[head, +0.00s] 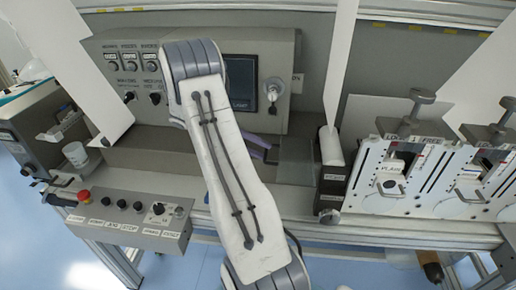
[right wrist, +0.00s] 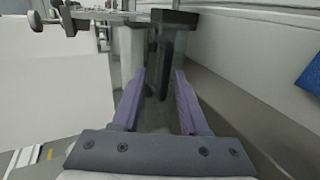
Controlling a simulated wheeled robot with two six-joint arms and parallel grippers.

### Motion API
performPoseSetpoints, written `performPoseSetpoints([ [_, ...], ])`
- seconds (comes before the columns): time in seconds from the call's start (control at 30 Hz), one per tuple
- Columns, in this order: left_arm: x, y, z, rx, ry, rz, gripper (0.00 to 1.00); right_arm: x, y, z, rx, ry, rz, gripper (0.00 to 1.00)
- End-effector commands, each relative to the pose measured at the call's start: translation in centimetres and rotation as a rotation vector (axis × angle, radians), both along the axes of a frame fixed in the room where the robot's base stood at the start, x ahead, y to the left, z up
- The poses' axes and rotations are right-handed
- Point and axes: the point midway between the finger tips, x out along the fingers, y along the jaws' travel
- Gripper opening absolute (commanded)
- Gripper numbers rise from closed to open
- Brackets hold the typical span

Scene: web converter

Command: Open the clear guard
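The clear guard (head: 296,160) looks like a see-through greenish panel, right of my right gripper in the head view and left of a dark block with a white roll. My right gripper (head: 265,150) shows as purple fingers partly hidden behind my right arm, close to the guard's left side. In the right wrist view my right gripper (right wrist: 160,75) has its two purple fingers apart, with a dark upright part beyond them. I cannot tell whether the guard's edge lies between the fingers. My left gripper is not in view.
A grey control panel (head: 130,60) with knobs and a screen (head: 241,82) stands behind my arm. Slitter-like units (head: 395,180) with clamp knobs stand at the right. White sheets (head: 340,60) rise nearby. A button box (head: 135,215) with a red stop button is at the front left.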

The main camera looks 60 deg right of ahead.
Motion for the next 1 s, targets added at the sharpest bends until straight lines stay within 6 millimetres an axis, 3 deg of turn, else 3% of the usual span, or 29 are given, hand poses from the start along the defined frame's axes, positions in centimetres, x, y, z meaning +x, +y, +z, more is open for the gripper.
performPoseSetpoints([
  [0.23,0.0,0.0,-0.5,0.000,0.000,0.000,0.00,1.1,0.5,0.4,-0.003,-0.004,0.002,0.43],
  [0.7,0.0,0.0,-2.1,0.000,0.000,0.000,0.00,7.7,4.0,3.9,-0.001,-0.002,0.001,0.43],
  [1.0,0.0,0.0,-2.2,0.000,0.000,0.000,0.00,8.4,4.5,4.5,0.001,0.001,0.000,0.43],
])
